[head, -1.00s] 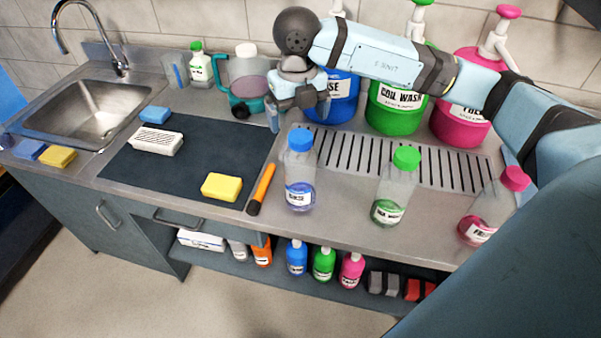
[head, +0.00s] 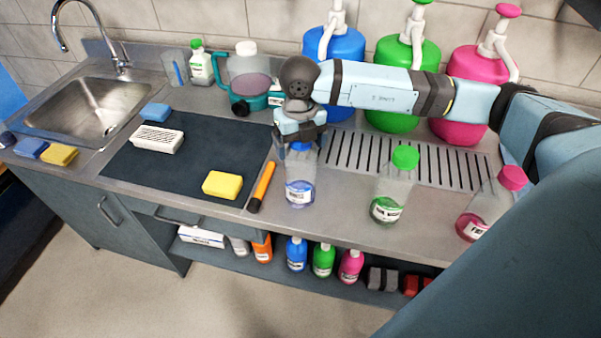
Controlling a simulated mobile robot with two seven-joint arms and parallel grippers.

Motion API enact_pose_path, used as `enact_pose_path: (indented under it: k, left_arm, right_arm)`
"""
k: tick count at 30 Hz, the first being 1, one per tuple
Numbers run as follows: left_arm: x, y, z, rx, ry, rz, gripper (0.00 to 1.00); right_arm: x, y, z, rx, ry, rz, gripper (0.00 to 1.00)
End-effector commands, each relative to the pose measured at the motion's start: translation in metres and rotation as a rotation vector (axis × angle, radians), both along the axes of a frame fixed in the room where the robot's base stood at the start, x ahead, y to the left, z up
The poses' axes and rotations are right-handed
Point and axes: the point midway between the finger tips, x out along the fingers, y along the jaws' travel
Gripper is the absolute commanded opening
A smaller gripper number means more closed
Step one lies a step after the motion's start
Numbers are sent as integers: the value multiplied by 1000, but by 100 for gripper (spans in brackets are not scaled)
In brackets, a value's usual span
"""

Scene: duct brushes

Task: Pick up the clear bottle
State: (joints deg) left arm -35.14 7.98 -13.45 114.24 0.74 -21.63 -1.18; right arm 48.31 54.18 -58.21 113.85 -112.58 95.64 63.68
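A clear bottle with a blue cap and a little blue liquid (head: 300,188) stands upright on the counter, right of an orange-handled tool. My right gripper (head: 300,142) is above it, pointing down, with its fingers spread on either side of the blue cap. The gripper partly hides the cap, and I cannot tell whether a finger touches it. Two similar clear bottles stand to the right, one with a green cap (head: 392,190) and one with a pink cap (head: 489,207). My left gripper is not in view.
Large blue (head: 338,55), green (head: 405,65) and pink (head: 468,85) jugs stand behind a slotted drain (head: 400,163). The orange-handled tool (head: 262,186) lies close to the blue-capped bottle. A yellow sponge (head: 222,185) lies on the dark mat (head: 190,190). A teal-handled jug (head: 248,85) stands behind.

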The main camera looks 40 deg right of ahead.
Motion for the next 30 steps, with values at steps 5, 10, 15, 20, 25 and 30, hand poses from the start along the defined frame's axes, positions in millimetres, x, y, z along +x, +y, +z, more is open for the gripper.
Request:
enact_pose_path:
  k: [5, 10, 15, 20, 25, 30]
  left_arm:
    - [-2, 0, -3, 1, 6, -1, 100]
    - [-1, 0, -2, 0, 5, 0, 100]
    - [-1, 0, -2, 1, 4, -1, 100]
    - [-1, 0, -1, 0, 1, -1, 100]
    - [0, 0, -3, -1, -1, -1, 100]
    - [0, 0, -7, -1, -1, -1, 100]
  right_arm:
    - [0, 0, 0, 0, 0, 0, 45]
    - [0, 0, 1, 1, -1, 0, 26]
    - [0, 0, 2, 1, -1, 0, 26]
    - [1, 0, 11, 1, -4, 1, 25]
    - [1, 0, 36, 1, -6, 1, 25]
    - [1, 1, 82, 1, -8, 1, 19]
